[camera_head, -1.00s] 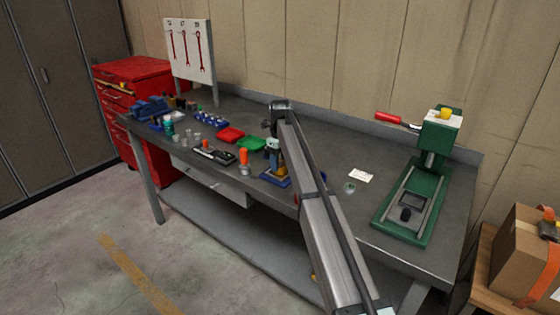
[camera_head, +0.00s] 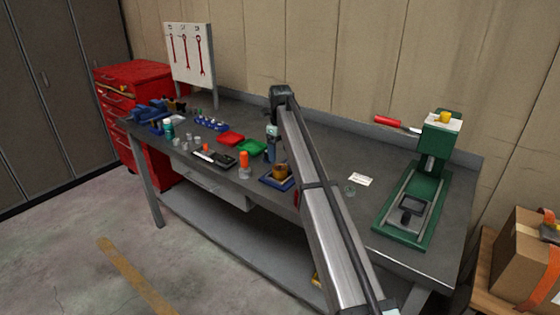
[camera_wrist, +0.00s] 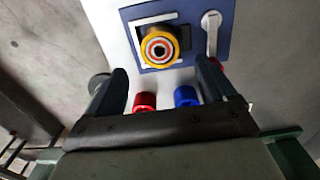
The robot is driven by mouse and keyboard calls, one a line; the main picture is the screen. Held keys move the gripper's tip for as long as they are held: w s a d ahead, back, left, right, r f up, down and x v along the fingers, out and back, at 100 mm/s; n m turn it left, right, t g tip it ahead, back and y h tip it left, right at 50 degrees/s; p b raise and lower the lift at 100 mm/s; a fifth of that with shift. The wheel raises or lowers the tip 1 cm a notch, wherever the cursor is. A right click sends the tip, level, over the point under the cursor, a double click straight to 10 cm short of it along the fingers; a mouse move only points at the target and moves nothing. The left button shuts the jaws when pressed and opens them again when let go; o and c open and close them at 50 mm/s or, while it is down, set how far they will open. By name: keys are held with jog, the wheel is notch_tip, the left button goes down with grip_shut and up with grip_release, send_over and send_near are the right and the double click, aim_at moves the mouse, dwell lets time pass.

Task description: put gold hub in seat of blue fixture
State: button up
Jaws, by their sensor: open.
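The gold hub (camera_head: 279,171) stands on the blue fixture (camera_head: 265,182) near the bench's front edge. In the wrist view the hub (camera_wrist: 158,47) shows a gold rim, pale and red rings and a dark centre. It sits over a dark square area on the blue fixture (camera_wrist: 183,13), within white markings. I cannot tell how deep it sits. My gripper (camera_head: 272,140) is above the hub, apart from it. In the wrist view my gripper (camera_wrist: 165,80) is open and empty, with the hub beyond the fingertips.
A red cylinder (camera_wrist: 145,101) and a blue cylinder (camera_wrist: 186,96) show between my fingers. An orange-topped item (camera_head: 244,160) and red (camera_head: 231,138) and green (camera_head: 250,146) trays lie left of the fixture. A green press (camera_head: 413,205) stands right; bench around the white card (camera_head: 361,180) is mostly clear.

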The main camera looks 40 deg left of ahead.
notch_tip(320, 180, up, 6)
dwell(0.4)
dwell(0.4)
